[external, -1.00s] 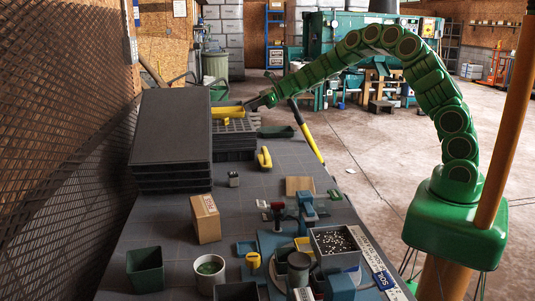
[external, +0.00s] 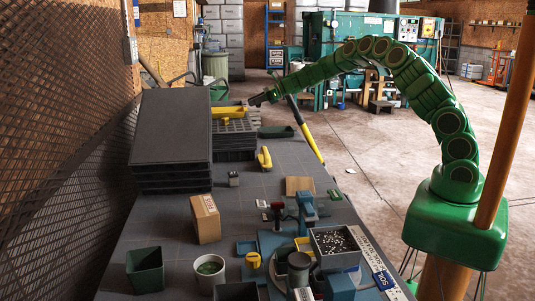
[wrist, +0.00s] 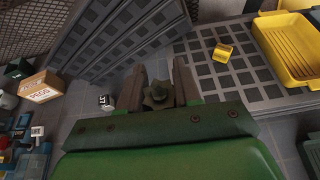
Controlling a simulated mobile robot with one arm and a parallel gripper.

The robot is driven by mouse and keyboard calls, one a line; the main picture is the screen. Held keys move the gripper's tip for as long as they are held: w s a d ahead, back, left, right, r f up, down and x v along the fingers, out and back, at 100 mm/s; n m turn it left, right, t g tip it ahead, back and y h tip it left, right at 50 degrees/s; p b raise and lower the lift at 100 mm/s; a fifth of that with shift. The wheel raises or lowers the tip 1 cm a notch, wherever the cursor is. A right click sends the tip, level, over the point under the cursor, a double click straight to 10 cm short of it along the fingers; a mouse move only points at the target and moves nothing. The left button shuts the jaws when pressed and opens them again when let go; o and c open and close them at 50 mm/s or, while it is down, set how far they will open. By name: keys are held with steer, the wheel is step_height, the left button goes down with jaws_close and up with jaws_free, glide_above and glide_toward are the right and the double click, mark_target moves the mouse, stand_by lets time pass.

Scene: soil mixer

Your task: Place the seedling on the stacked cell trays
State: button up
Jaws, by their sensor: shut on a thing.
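My gripper (wrist: 157,92) has its two fingers closed around a small dark grey-green thing with a lobed, leaf-like outline, likely the seedling (wrist: 157,98). Its lower part is hidden by the gripper body. In the wrist view the cell trays (wrist: 205,76) lie ahead and to the right of the fingers. A small yellow object (wrist: 222,50) and a yellow tray (wrist: 290,48) lie on top of them.
A taller stack of dark trays (external: 170,130) stands left of the cell trays. A yellow-handled tool (external: 264,158) and a dark green tray (external: 276,132) are nearby. A cardboard box (external: 206,219), pots and a potting device (external: 305,212) occupy the near table.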

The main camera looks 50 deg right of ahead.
steer(key=shift+w+f, duration=1.2)
steer(key=shift+w, duration=1.3)
glide_above(239, 128)
steer(key=shift+s+f, duration=0.2)
steer(key=shift+f, duration=2.4)
steer(key=shift+w+f, duration=0.3)
steer(key=shift+f, duration=1.5)
steer(key=shift+f, duration=0.15)
steer(key=o, duration=1)
